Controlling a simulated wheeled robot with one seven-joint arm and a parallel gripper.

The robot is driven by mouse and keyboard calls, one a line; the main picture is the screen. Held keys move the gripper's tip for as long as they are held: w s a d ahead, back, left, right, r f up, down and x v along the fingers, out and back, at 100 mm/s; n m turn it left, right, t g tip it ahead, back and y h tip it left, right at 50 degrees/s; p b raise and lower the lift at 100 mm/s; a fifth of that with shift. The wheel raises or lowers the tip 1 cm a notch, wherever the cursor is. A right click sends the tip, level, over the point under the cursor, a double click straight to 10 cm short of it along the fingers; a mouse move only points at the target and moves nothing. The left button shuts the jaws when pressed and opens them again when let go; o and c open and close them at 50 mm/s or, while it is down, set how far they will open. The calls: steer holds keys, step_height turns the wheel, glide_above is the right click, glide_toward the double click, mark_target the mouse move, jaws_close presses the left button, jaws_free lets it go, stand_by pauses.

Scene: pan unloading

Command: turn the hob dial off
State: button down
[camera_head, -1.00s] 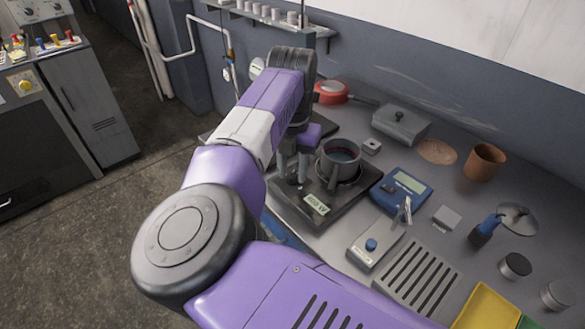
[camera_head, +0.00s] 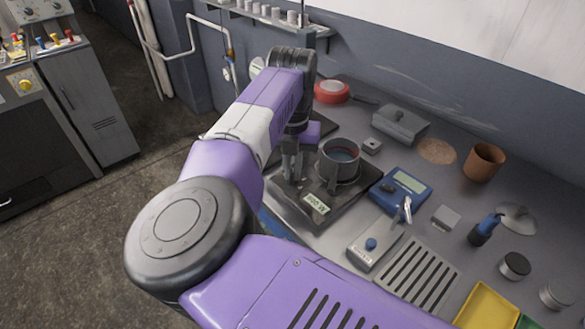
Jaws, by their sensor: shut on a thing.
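A blue scale (camera_head: 401,190) and a grey box with a blue knob (camera_head: 375,240) stand right of the hob. A red pan (camera_head: 331,92) and a grey lidded box (camera_head: 400,124) lie behind. A brown pot (camera_head: 484,162) stands at the right.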

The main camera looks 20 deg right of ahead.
mark_target(292, 174)
steer(key=n, duration=0.5)
steer(key=shift+r+p, duration=0.1)
steer(key=shift+p, duration=0.2)
steer(key=shift+n, duration=2.4)
steer(key=c, duration=1.5)
jaws_free()
step_height(292, 174, up, 8)
steer(key=shift+f+b, duration=0.15)
steer(key=shift+b, duration=0.15)
